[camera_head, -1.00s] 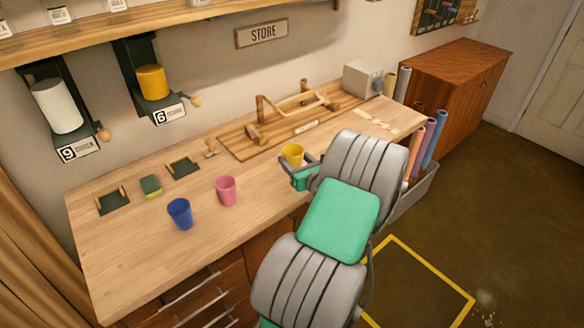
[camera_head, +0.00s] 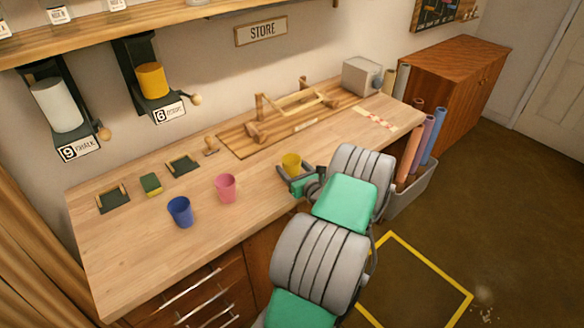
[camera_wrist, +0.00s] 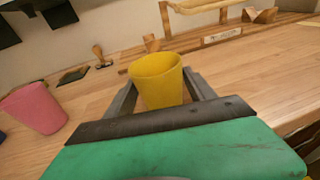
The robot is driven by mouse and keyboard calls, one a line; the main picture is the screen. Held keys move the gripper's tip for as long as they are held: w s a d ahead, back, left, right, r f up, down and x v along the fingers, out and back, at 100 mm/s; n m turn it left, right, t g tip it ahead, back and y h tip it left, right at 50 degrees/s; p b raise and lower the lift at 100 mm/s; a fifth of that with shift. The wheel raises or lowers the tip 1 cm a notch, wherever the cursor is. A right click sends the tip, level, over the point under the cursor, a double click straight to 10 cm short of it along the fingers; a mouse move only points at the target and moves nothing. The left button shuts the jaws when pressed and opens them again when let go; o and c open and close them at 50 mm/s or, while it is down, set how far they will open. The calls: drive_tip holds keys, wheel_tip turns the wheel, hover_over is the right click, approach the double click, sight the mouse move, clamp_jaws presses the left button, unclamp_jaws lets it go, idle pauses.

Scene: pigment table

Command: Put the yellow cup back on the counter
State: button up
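The yellow cup (camera_head: 291,163) is upright over the front part of the wooden counter (camera_head: 130,265), right of the pink cup. My gripper (camera_head: 294,175) has its fingers on either side of the cup and is shut on it. In the wrist view the yellow cup (camera_wrist: 158,78) sits between the two grey fingers of my gripper (camera_wrist: 160,92). Its lower part is hidden there, and I cannot tell whether its base touches the counter.
A pink cup (camera_head: 226,188) and a blue cup (camera_head: 180,212) stand on the counter to the left. A wooden rack (camera_head: 292,105), a stamp (camera_head: 210,146) and a sponge (camera_head: 151,184) are behind. The front left of the counter is clear.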

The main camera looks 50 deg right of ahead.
drive_tip(key=shift+o, duration=1.2)
drive_tip(key=shift+r, duration=0.2)
drive_tip(key=shift+s+a, duration=0.1)
drive_tip(key=shift+s, duration=0.25)
drive_tip(key=b+v, duration=0.1)
drive_tip(key=v, duration=1)
drive_tip(key=shift+b, duration=0.35)
drive_tip(key=shift+s+a, duration=0.1)
drive_tip(key=shift+s, duration=0.05)
